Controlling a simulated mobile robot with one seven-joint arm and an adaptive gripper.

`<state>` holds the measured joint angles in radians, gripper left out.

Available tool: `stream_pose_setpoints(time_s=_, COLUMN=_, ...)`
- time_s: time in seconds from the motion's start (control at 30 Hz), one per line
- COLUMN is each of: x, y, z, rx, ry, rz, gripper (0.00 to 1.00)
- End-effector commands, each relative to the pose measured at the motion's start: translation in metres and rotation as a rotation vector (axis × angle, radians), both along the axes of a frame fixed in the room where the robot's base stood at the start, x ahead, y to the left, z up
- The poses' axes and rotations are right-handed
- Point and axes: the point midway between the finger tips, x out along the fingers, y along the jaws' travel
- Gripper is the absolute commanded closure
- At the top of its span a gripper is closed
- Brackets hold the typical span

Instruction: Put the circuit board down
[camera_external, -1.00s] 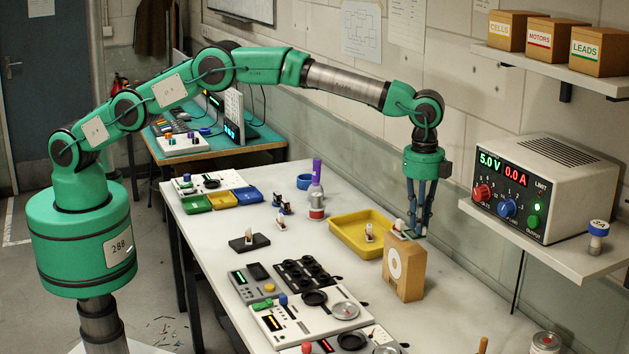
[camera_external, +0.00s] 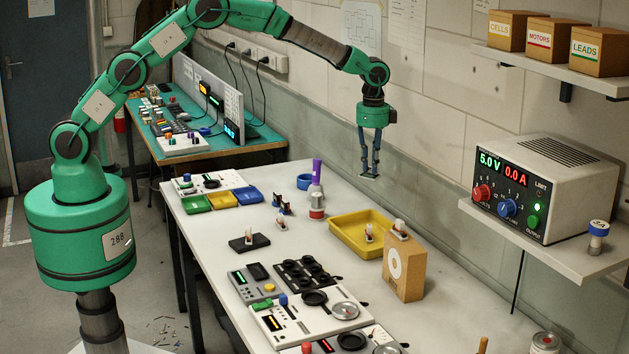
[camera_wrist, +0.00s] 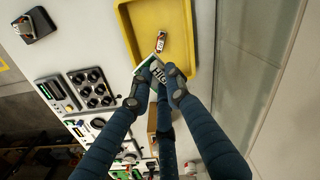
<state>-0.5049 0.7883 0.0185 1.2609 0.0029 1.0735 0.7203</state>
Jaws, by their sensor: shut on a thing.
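In the wrist view the board (camera_wrist: 143,66) shows as a pale, green-edged strip between the fingertips of my gripper (camera_wrist: 153,80). The fingers hide part of the board. The yellow tray (camera_external: 342,247) lies on the white bench, with one small white and orange part (camera_external: 369,233) in it. There is clear air between the board and the tray.
A cardboard box (camera_external: 405,270) with a small white part (camera_external: 400,227) on top stands right of the tray. Instrument panels (camera_external: 310,312) fill the near bench. The wall rises behind.

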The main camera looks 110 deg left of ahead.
Motion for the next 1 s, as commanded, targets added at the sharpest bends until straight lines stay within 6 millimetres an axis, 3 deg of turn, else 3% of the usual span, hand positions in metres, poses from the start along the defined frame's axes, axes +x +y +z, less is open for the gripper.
stream_pose_setpoints(time_s=0.03, x=-0.019, y=0.016, z=0.002, rx=-0.001, ry=0.001, rz=0.038, gripper=1.00)
stream_pose_setpoints(time_s=0.2, x=-0.076, y=0.056, z=0.002, rx=0.000, ry=0.001, rz=0.156, gripper=1.00)
stream_pose_setpoints(time_s=0.5, x=-0.187, y=0.111, z=0.001, rx=0.001, ry=0.001, rz=0.371, gripper=1.00)
stream_pose_setpoints(time_s=0.8, x=-0.306, y=0.142, z=-0.001, rx=0.001, ry=0.001, rz=0.593, gripper=1.00)
stream_pose_setpoints(time_s=1.0, x=-0.388, y=0.148, z=-0.002, rx=0.001, ry=0.000, rz=0.744, gripper=1.00)
